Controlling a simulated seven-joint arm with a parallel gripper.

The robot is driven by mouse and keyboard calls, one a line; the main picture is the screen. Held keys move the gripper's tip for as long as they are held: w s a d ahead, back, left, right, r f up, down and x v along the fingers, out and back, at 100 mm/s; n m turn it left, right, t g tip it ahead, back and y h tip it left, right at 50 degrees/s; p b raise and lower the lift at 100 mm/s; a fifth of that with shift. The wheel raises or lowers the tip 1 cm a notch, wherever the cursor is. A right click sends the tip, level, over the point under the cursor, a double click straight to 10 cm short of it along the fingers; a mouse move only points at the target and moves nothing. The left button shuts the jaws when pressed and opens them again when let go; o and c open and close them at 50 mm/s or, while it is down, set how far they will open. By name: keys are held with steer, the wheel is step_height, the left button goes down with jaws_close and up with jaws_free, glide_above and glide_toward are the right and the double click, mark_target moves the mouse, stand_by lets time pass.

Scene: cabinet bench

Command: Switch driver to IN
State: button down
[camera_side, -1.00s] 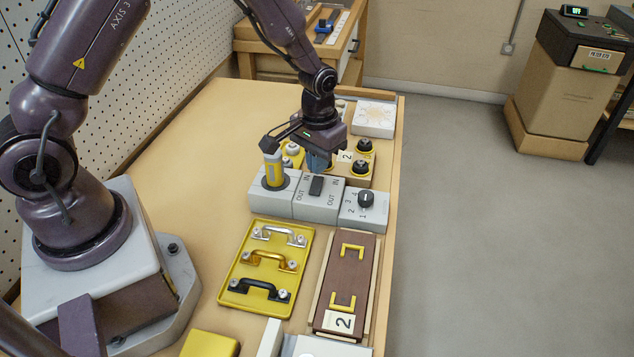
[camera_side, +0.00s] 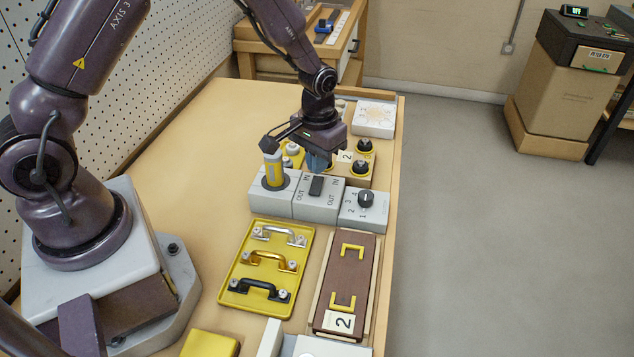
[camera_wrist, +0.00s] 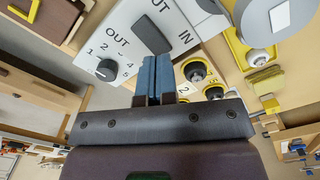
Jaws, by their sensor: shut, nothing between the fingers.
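A grey box (camera_side: 316,208) with a black rocker switch (camera_side: 316,186) sits on the bench, with OUT and IN printed beside the switch. The rocker also shows in the wrist view (camera_wrist: 152,34), between the words OUT and IN; I cannot tell which way it is tipped. A yellow-handled driver-like tool (camera_side: 273,170) stands upright in the grey holder just left of this box. My gripper (camera_side: 318,165) is shut and empty, pointing down at the far, IN side of the rocker. In the wrist view its blue fingertips (camera_wrist: 154,60) lie just below the rocker; contact is unclear.
A numbered dial box (camera_side: 366,200) adjoins on the right. A yellow tray with handles (camera_side: 244,270) and a brown panel with yellow handles (camera_side: 348,270) lie in front. The bench left of the boxes is clear.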

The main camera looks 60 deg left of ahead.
mark_target(318, 179)
steer(key=shift+f, duration=1.25)
stand_by(0.9)
steer(key=shift+r, duration=3.5)
